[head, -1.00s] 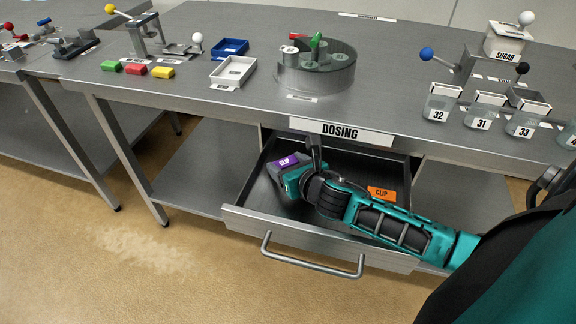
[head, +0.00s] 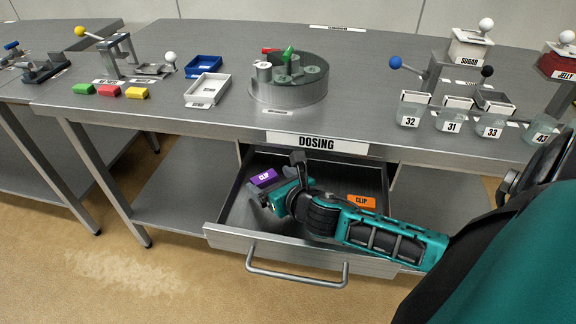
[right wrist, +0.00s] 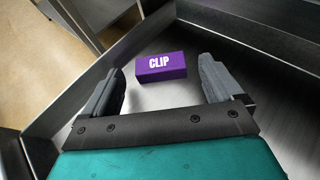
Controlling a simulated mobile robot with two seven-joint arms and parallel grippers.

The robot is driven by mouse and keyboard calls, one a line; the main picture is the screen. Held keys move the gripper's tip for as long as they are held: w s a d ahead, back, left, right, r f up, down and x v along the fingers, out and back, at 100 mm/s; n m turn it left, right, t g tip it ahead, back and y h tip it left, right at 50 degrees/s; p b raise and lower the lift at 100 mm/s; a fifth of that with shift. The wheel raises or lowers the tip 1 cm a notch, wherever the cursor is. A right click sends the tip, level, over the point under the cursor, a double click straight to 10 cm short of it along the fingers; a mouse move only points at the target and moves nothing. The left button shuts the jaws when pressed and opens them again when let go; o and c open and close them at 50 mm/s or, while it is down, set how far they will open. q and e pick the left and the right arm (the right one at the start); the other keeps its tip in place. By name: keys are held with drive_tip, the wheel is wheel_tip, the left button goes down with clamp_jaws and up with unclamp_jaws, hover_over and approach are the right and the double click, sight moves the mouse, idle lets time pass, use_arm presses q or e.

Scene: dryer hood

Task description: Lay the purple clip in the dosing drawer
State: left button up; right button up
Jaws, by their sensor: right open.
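The purple clip (head: 263,177), a small block with a white CLIP label, lies on the floor of the open dosing drawer (head: 285,232), near its left wall. It also shows in the right wrist view (right wrist: 161,66), apart from both fingers and just beyond the space between them. My right gripper (head: 268,194) is inside the drawer beside the purple clip, with its fingers spread and nothing between them. In the right wrist view the right gripper (right wrist: 160,88) is open. My left gripper is not in view.
An orange clip (head: 361,202) lies at the drawer's right side. The drawer handle (head: 296,276) juts out in front. On the table above stand a round carousel (head: 288,84), a white tray (head: 207,89), a blue tray (head: 203,66) and several numbered jars (head: 410,110).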

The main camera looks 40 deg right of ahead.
drive_tip(key=p+v, duration=0.1)
drive_tip(key=v, duration=0.8)
drive_tip(key=shift+s+r+p, duration=0.15)
drive_tip(key=shift+s+p, duration=0.05)
drive_tip(key=shift+p, duration=0.15)
